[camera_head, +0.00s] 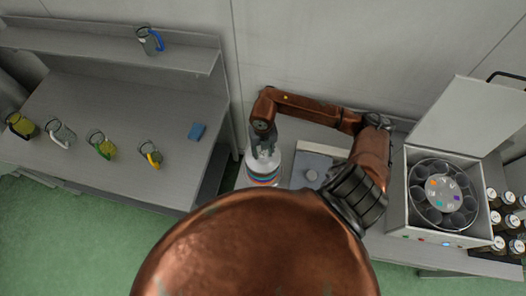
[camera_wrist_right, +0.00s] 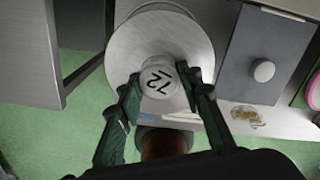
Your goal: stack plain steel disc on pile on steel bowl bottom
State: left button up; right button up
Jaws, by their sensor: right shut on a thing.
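The plain steel disc (camera_wrist_right: 128,48) is a wide, round, bare metal plate with a pale knob marked with digits in the right wrist view. My right gripper (camera_wrist_right: 161,84) is shut on this knob, one finger on each side. In the head view my right gripper (camera_head: 264,146) points down over a round pile (camera_head: 263,180) with white, orange and blue bands. I cannot tell whether the disc rests on the pile or hangs just above it. The steel bowl bottom is not clearly visible. My left gripper is not in view.
Right of the pile lies a grey plate with a round knob (camera_head: 312,175). Further right stand an open white box with a carousel (camera_head: 407,205) and several dark jars (camera_head: 507,222). A left bench holds several glass jugs (camera_head: 103,146) and a blue block (camera_head: 197,131).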

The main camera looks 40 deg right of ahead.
aim_at(263, 153)
jog(key=o, duration=0.8)
notch_tip(263, 153, up, 12)
jog(key=shift+r, duration=0.1)
dwell(0.3)
dwell(0.5)
